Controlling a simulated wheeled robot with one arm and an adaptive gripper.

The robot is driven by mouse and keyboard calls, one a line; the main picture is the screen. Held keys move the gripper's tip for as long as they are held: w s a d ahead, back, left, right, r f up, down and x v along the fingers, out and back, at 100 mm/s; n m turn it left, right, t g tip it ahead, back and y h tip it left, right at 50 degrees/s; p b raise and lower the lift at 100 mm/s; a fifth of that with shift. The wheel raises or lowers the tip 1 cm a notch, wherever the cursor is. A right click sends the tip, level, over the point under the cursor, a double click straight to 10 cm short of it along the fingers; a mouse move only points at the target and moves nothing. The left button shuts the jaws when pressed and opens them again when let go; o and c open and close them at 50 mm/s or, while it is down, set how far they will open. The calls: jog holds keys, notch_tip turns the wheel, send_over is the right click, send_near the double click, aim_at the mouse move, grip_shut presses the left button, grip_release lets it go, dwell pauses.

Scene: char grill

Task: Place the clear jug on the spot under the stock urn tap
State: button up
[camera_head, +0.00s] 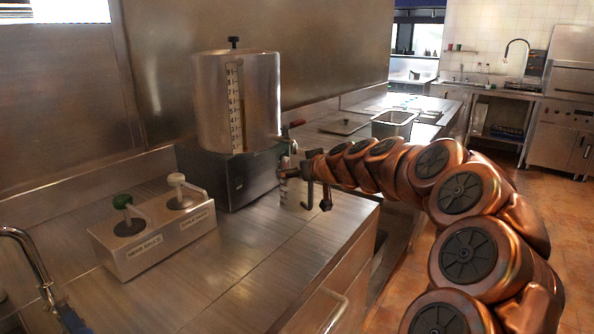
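The stock urn (210,105) is a tall steel cylinder with a level gauge, standing on a dark box base (238,180) on the steel counter. A small red-handled fitting (297,124) shows at its right side, probably the tap. The clear jug (291,192), with dark scale marks, stands upright at the base's right front corner, partly hidden by my gripper. My gripper (317,192) is at the jug's upper right, its dark fingers hanging down. I cannot tell whether they touch or hold the jug. The spot under the tap is hidden.
A steel two-pump dispenser (150,240), with green and white pump heads, stands at the front left. A steel pan (393,124) sits farther back along the counter. A curved metal pipe (33,262) is at the left edge. The counter front (245,275) is clear.

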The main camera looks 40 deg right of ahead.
jog(key=b+v, duration=0.1)
jog(key=v, duration=1.1)
dwell(0.4)
